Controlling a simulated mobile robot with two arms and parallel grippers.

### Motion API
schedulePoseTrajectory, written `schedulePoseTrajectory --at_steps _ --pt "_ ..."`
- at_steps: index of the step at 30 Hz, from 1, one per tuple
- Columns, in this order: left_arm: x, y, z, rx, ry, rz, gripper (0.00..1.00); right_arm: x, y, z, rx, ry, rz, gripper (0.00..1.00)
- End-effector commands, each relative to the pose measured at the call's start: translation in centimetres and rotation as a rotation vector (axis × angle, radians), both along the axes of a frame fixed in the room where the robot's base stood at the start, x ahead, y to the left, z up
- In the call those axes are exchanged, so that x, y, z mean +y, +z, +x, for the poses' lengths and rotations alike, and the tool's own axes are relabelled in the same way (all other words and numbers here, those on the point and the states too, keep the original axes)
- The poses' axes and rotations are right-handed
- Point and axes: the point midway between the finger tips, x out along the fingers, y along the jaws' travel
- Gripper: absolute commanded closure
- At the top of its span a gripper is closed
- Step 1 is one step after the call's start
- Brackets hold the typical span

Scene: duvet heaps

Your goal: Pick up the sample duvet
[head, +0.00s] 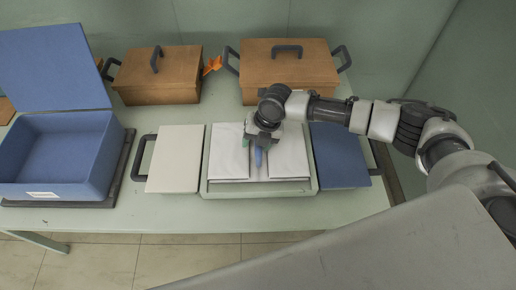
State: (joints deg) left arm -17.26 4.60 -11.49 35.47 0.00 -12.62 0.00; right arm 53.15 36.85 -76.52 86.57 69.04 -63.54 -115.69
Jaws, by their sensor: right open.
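White, flat, folded-looking pieces (288,152) lie in a shallow pale green tray (305,186) at the middle of the table; they look like the duvet, and I cannot tell whether they are one piece or two. My right gripper (252,150) comes in from the right and points down over the gap between the left and right white parts. Its fingers, one green-tipped and one blue, are open, and nothing shows between them. I cannot tell whether the fingertips touch the white material. My left gripper is not in view.
An open blue box (55,185) stands at left on a dark base. A cream panel (175,158) and a blue panel (338,157) flank the tray. Two wooden boxes with dark handles (158,80) (287,68) stand at the back. An orange tag (212,65) is between them.

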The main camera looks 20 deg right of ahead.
Motion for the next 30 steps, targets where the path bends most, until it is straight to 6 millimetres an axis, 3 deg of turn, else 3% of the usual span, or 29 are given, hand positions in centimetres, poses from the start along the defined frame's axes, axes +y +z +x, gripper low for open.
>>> schedulePoseTrajectory --at_steps 7,18,30 --pt "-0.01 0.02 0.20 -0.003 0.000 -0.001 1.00 0.04 -0.20 0.03 -0.001 0.000 0.000 0.46" --pt "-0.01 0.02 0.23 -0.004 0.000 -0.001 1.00 0.02 -0.16 0.05 -0.001 -0.001 0.000 1.00" --pt "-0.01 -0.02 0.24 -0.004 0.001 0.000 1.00 0.02 -0.03 0.09 -0.002 -0.002 0.000 1.00"
